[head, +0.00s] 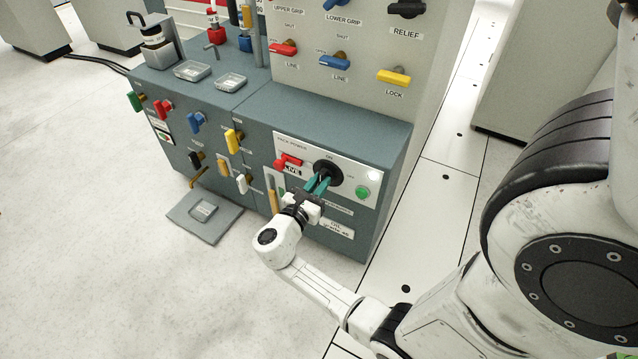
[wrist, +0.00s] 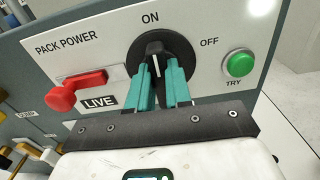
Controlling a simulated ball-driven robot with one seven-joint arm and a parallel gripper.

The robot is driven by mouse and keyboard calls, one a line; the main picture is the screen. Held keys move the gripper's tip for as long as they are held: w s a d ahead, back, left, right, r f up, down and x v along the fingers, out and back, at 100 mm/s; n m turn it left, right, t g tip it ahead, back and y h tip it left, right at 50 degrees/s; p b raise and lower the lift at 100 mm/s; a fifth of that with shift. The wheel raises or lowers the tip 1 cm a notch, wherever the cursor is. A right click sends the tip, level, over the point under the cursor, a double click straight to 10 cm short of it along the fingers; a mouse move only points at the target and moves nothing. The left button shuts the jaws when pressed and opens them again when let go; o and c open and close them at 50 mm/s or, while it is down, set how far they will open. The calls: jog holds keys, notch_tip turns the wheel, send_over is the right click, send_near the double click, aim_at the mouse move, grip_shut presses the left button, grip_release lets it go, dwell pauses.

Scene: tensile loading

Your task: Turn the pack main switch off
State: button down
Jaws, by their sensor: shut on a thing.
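The pack main switch is a black round rotary knob (wrist: 150,55) on the white PACK POWER panel (wrist: 95,30). In the wrist view its white pointer line stands near upright, toward ON; OFF is printed to the right. In the head view the switch (head: 328,170) is at the panel's upper middle. My gripper (wrist: 158,78) has teal fingers, one on each side of the knob's grip bar, and is shut on it. The head view shows my gripper (head: 317,184) reaching the panel from the front. The fingers hide the lower part of the knob.
A red lever (wrist: 78,92) with a LIVE label (wrist: 100,102) is left of the switch. A green TRY button (wrist: 240,64) is to the right. Several coloured valve handles, such as a yellow one (head: 233,140), stick out farther left. Open floor (head: 130,270) lies in front.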

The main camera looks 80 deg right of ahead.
jog(key=shift+s+a+f+m+b, duration=0.15)
jog(key=shift+m+b, duration=1.2)
jog(key=shift+m, duration=1.6)
jog(key=shift+s+d+f+m+b, duration=0.15)
jog(key=shift+m+b, duration=1.2)
jog(key=shift+m, duration=1.55)
jog(key=shift+s+a+f+m+b, duration=0.15)
jog(key=shift+m+b, duration=1.2)
jog(key=shift+m, duration=1.6)
jog(key=c, duration=1)
grip_release()
jog(key=shift+c, duration=0.2)
jog(key=shift+w, duration=0.1)
jog(key=p+v, duration=0.3)
jog(key=v, duration=0.7)
jog(key=shift+a, duration=0.3)
